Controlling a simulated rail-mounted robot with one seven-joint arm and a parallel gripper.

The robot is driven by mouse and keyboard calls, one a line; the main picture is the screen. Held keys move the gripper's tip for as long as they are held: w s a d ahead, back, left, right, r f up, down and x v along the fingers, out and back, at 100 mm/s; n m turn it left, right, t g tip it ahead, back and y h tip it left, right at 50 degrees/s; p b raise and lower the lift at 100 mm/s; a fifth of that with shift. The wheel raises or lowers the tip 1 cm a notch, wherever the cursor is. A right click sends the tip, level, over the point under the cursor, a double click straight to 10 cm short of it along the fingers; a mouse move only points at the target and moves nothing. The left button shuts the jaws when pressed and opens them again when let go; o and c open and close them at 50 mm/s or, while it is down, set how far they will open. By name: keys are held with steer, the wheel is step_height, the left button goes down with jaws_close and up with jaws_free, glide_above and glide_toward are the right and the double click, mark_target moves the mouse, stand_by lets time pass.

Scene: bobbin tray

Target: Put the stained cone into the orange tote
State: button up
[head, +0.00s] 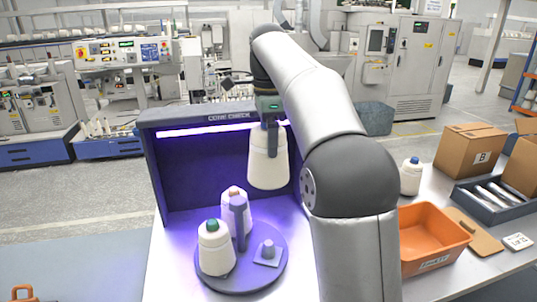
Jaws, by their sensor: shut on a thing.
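My gripper (270,143) is shut on the top of a cream yarn cone (267,170). No stain shows on this side of the held cone. The orange tote (401,262) stands on the table at the right, beyond my arm. My arm hides its left part; the visible inside looks empty. Two other cones stand on the turntable: one with a green tip (214,250) and one with an orange tip (234,215); I see no clear stain on either.
A blue-tipped cone (411,178), cardboard box (464,153), dark tray (482,204) and clipboard (474,232) surround the tote.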

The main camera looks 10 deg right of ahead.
steer(key=shift+r, duration=0.65)
step_height(320, 180, up, 8)
steer(key=p, duration=0.9)
steer(key=shift+r+p, duration=0.35)
steer(key=shift+r, duration=0.65)
